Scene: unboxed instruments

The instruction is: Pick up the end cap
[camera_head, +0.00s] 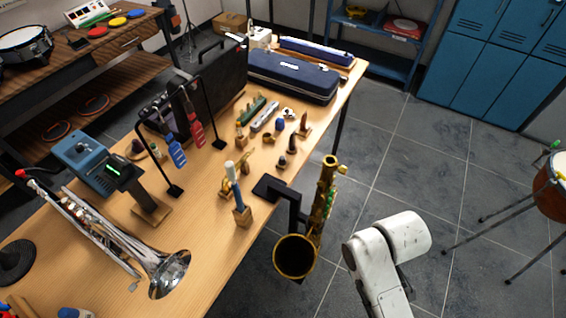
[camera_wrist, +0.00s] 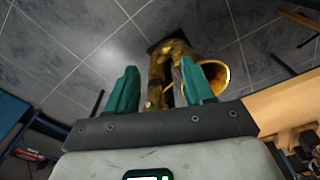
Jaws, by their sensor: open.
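I cannot tell for sure which thing is the end cap. Several small dark pieces stand in the middle of the table in the head view, among them a small black piece (camera_head: 282,161) and a dark one with a pale foot (camera_head: 292,145). My gripper (camera_wrist: 162,88) shows in the wrist view with two teal fingers apart and nothing seen held between them. Beyond the fingers is the brass saxophone (camera_wrist: 172,62), which also shows in the head view (camera_head: 322,205) at the table's right edge. The fingertips are hidden in the head view.
The wooden table (camera_head: 215,285) carries a silver trumpet (camera_head: 120,235), a blue device (camera_head: 93,160), upright holders and dark cases (camera_head: 290,75). The saxophone hangs on a black stand (camera_head: 270,187) at the edge. A drum (camera_head: 553,185) stands at right. Tiled floor is open between.

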